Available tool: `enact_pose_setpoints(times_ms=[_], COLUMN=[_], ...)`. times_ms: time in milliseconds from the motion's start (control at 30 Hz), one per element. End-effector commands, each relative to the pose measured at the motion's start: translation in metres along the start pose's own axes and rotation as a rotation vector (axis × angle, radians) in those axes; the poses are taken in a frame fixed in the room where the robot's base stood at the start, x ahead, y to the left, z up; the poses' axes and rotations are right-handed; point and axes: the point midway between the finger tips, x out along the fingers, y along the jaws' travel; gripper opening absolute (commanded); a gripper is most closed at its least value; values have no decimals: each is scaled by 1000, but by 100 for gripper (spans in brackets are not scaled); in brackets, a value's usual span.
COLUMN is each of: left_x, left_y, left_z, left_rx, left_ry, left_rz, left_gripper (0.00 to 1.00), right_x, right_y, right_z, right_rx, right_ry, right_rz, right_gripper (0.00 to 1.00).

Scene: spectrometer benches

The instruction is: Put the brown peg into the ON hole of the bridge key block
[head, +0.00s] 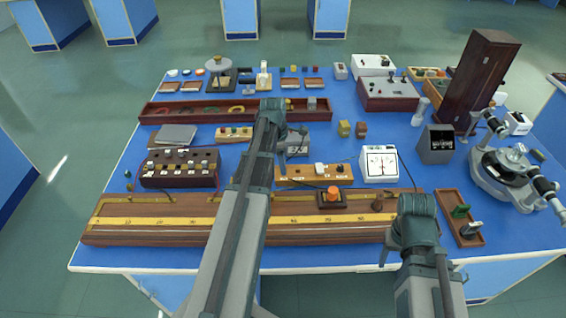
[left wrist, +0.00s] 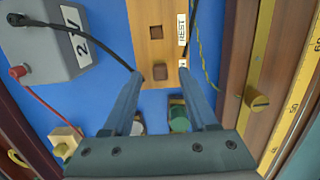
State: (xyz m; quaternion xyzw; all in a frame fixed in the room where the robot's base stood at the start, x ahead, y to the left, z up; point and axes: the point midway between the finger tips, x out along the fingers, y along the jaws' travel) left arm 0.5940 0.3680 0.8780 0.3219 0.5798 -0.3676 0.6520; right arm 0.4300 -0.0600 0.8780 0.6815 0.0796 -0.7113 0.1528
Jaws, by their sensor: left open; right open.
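The wooden bridge key block (head: 287,173) lies mid-bench, with a white knob (head: 320,168) on its top. Nothing is visibly gripped. My right gripper (head: 415,203) is at the bench's front right.
A grey 2V cell (left wrist: 45,48) with red and black leads stands beside the block. The long metre bridge (head: 150,222) lies in front. A green piece (left wrist: 178,115) shows below the left fingers. A white meter (head: 379,164) stands right of the block.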

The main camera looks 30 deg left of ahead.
Motion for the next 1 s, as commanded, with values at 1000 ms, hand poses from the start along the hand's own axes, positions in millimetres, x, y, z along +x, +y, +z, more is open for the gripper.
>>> enact_pose_setpoints(times_ms=[1000], left_x=[-128], left_y=[0], left_z=[0], left_rx=[0], left_ry=[0], left_rz=[0], left_gripper=[58], right_x=[-126], right_y=[12], right_z=[7], right_rx=[-1], right_ry=[0], right_rz=[0], right_gripper=[59])
